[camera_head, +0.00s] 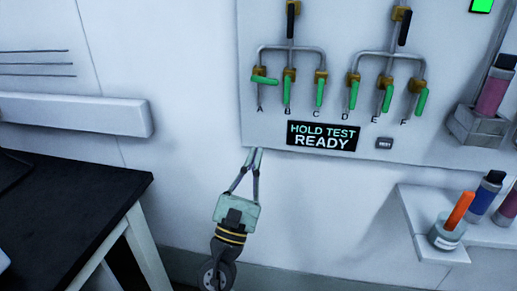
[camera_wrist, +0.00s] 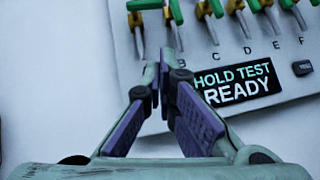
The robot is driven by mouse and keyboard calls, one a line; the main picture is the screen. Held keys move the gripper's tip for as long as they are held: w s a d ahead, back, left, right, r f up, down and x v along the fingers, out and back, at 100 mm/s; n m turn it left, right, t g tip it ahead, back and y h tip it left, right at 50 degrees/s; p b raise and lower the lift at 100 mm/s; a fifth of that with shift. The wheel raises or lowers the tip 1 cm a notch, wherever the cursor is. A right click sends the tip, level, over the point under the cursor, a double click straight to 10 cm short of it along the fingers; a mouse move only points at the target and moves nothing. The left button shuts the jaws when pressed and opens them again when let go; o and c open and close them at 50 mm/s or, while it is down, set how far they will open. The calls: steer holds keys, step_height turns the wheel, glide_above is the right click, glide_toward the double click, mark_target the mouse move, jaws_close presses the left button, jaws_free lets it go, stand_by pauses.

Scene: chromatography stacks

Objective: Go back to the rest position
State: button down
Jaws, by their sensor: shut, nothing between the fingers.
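My gripper (camera_head: 253,158) is shut and empty in the head view, pointing up with its tips at the lower left edge of the white valve panel (camera_head: 262,135). It also shows in the wrist view (camera_wrist: 164,62), its fingertips together below valves A and B. I cannot tell whether the tips touch the panel. The display (camera_head: 323,136) reads "HOLD TEST READY". Green valve handle A (camera_head: 265,80) lies nearly level, while handles B (camera_head: 287,91), C (camera_head: 320,92), D (camera_head: 353,95), E (camera_head: 387,98) and F (camera_head: 421,102) hang downward, some slightly tilted.
A black-topped table (camera_head: 75,195) stands at left. A shelf (camera_head: 425,232) at right holds a jar with an orange stick (camera_head: 459,211) and dark-capped bottles (camera_head: 484,196). A pink bottle (camera_head: 491,93) sits in a holder above. Bare wall lies between table and shelf.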

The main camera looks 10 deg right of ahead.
steer(key=shift+s+a+f, duration=0.15)
steer(key=shift+s+f, duration=0.1)
steer(key=shift+s, duration=0.05)
